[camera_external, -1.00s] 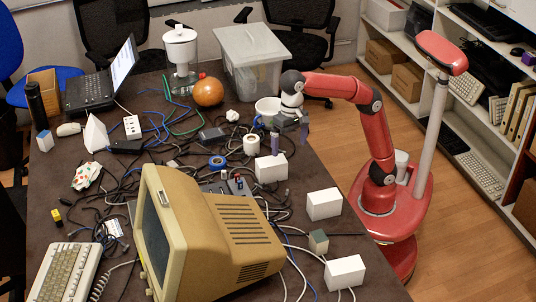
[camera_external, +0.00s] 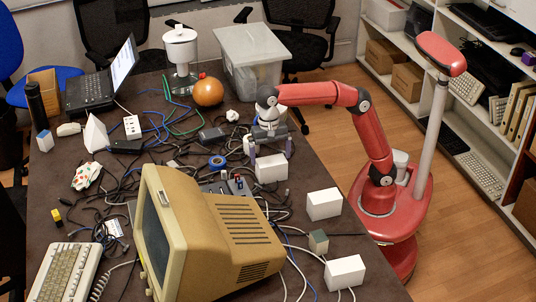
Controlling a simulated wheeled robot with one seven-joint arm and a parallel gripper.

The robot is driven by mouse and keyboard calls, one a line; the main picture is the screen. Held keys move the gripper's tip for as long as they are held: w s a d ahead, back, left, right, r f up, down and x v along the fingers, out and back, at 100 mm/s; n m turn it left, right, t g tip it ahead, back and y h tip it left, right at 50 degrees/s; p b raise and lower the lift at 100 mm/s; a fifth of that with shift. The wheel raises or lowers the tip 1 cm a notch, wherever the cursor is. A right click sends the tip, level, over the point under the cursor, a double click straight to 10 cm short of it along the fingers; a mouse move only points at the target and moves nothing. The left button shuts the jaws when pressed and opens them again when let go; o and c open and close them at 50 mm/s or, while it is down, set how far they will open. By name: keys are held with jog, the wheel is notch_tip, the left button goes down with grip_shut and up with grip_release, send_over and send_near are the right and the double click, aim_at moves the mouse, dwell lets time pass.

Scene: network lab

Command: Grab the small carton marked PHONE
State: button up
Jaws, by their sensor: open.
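Several plain white cartons are on the dark table, and no PHONE marking can be read on any at this size. One white carton (camera_external: 271,169) lies beyond the beige monitor. A second white carton (camera_external: 324,204) and a third white carton (camera_external: 344,272) lie along the right edge.
A beige monitor (camera_external: 215,240) fills the table's near middle. Loose cables and a blue tape roll (camera_external: 217,162) lie left of my gripper. A small grey-green box (camera_external: 318,241) sits between the right-hand cartons.

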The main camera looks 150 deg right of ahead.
aim_at(272, 169)
jog(key=f, duration=0.2)
jog(key=f+b, duration=0.1)
jog(key=f, duration=0.3)
jog(key=shift+a+f, duration=0.25)
jog(key=shift+f, duration=0.1)
